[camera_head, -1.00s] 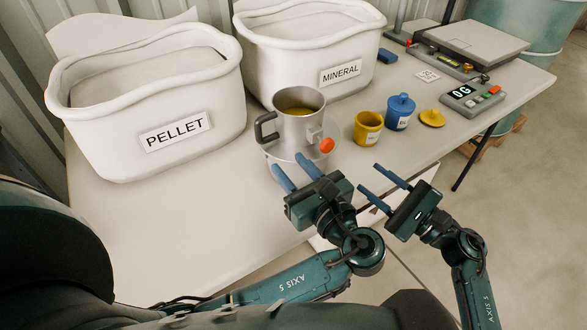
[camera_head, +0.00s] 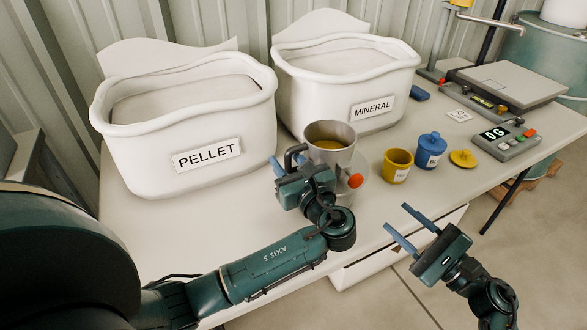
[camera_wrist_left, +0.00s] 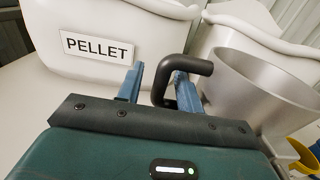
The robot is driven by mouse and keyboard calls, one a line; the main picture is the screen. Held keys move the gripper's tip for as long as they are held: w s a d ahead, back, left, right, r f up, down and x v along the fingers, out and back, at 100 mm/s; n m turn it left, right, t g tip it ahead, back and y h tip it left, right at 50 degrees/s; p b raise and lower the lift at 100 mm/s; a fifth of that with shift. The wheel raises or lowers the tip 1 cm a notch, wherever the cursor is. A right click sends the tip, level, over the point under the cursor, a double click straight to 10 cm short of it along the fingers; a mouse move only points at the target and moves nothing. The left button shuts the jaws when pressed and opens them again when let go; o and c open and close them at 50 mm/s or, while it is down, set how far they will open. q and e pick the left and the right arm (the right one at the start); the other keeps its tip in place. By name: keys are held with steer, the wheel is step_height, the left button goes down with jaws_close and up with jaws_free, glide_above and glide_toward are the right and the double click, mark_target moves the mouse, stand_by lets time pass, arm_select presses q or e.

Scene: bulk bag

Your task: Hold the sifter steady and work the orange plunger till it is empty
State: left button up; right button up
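The grey metal sifter (camera_head: 338,157) stands on the table with yellowish material inside. Its dark handle (camera_head: 291,150) is on its left and its orange plunger (camera_head: 355,181) is on its front right side. My left gripper (camera_head: 288,161) is at the handle. In the left wrist view its fingers (camera_wrist_left: 159,72) are open, with the handle (camera_wrist_left: 163,88) between them; I see no clear grip. The sifter's lower part is partly hidden behind my left gripper. My right gripper (camera_head: 395,216) is open and empty, in front of the table edge, away from the plunger.
A yellow cup (camera_head: 396,168), a blue lidded jar (camera_head: 430,153) and a yellow lid (camera_head: 463,158) stand right of the sifter. The PELLET bin (camera_head: 180,160) and MINERAL bin (camera_head: 345,90) are behind. A scale display (camera_head: 495,134) reads 0 G. The front left table is clear.

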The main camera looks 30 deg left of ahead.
arm_select(q)
steer(key=shift+c, duration=0.2)
jaws_close()
stand_by(0.4)
